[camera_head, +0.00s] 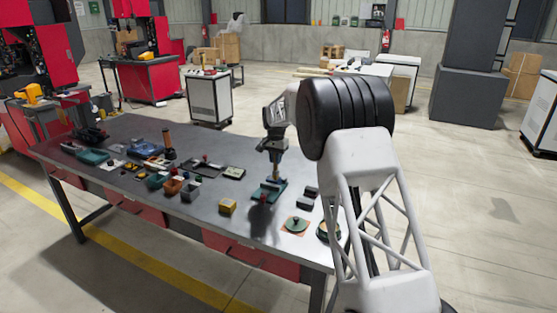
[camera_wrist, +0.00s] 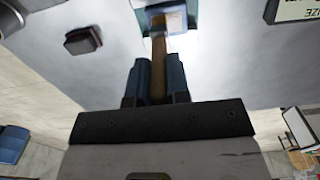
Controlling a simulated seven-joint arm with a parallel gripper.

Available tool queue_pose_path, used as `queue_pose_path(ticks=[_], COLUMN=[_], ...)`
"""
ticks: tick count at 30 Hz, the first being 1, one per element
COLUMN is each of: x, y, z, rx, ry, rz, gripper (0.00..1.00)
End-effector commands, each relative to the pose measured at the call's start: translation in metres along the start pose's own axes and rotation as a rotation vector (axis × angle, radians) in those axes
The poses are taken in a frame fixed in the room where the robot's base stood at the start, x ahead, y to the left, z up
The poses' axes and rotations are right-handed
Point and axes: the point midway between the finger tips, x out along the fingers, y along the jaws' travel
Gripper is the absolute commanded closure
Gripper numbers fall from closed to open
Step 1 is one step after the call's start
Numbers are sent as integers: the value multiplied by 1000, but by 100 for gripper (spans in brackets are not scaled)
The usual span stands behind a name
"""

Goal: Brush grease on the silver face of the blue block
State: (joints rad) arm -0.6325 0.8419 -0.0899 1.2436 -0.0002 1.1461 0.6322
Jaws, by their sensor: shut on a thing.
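My gripper (camera_head: 272,148) is above the right half of the grey table, pointing down. In the wrist view its two blue fingers (camera_wrist: 159,72) are shut on the brown handle of a brush (camera_wrist: 158,48). The brush's far end lies over a block with a pale silver face and blue edges (camera_wrist: 178,20), at the top of the wrist view. In the head view the block (camera_head: 266,192) looks blue-green and lies flat on the table right under the brush.
A yellow block (camera_head: 227,207) stands left of the block. Dark boxes (camera_head: 306,202) and a green round piece on a pad (camera_head: 295,225) lie to the right. Several trays and parts fill the table's left half. Bare tabletop (camera_head: 185,215) lies along the front edge.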

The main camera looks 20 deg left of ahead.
Motion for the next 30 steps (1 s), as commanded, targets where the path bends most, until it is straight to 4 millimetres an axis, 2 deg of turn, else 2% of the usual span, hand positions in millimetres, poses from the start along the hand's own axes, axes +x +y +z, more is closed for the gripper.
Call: queue_pose_path(ticks=[15, 17, 19, 30], x=[0, -6, -25, -54], y=[-42, -40, -40, -40], z=[0, 0, 0, 0], rx=[-1, 0, 0, 0], ry=[0, 1, 3, 1], rz=[0, -1, -2, -1], gripper=[100, 100, 100, 100])
